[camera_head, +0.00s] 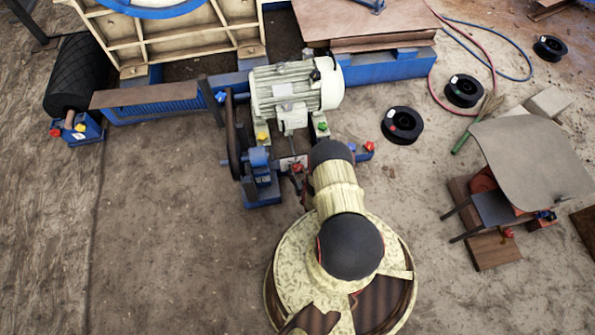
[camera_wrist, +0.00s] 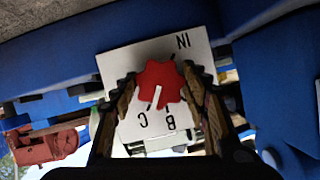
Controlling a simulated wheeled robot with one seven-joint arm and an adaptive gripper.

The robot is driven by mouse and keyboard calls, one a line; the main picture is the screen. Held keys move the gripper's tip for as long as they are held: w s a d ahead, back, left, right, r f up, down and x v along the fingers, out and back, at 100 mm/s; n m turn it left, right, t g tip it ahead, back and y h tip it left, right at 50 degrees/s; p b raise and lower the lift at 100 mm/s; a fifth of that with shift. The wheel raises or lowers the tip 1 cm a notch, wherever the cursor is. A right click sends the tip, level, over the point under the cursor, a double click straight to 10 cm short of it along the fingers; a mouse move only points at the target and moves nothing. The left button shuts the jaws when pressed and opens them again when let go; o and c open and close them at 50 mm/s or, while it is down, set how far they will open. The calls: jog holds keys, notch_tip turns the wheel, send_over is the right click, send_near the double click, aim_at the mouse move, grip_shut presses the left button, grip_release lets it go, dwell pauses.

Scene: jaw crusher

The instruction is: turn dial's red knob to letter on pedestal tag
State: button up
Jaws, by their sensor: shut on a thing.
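The red knob (camera_wrist: 161,84) is a scalloped disc on a white dial plate (camera_wrist: 115,63) in the wrist view. A white pointer line on it points down and slightly left in the picture, between the letters C and B, nearer C. "IN" is printed at the plate's upper right. My gripper (camera_wrist: 160,78) is shut on the knob, one finger at its left and one at its right. The fingers hide part of the plate. In the head view my arm reaches down beside the motor, with red (camera_head: 297,168) at its end. I cannot make out a pedestal tag or its letter in either view.
Black spools (camera_head: 402,125), a hose and a small table with a grey sheet (camera_head: 530,160) lie to the right. The dirt ground at left is clear.

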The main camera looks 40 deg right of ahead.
jog(key=shift+c, duration=1)
jog(key=shift+m+t+y, duration=0.3)
jog(key=shift+m, duration=0.3)
jog(key=o, duration=1.2)
jog(key=shift+c, duration=0.2)
jog(key=v, duration=1.2)
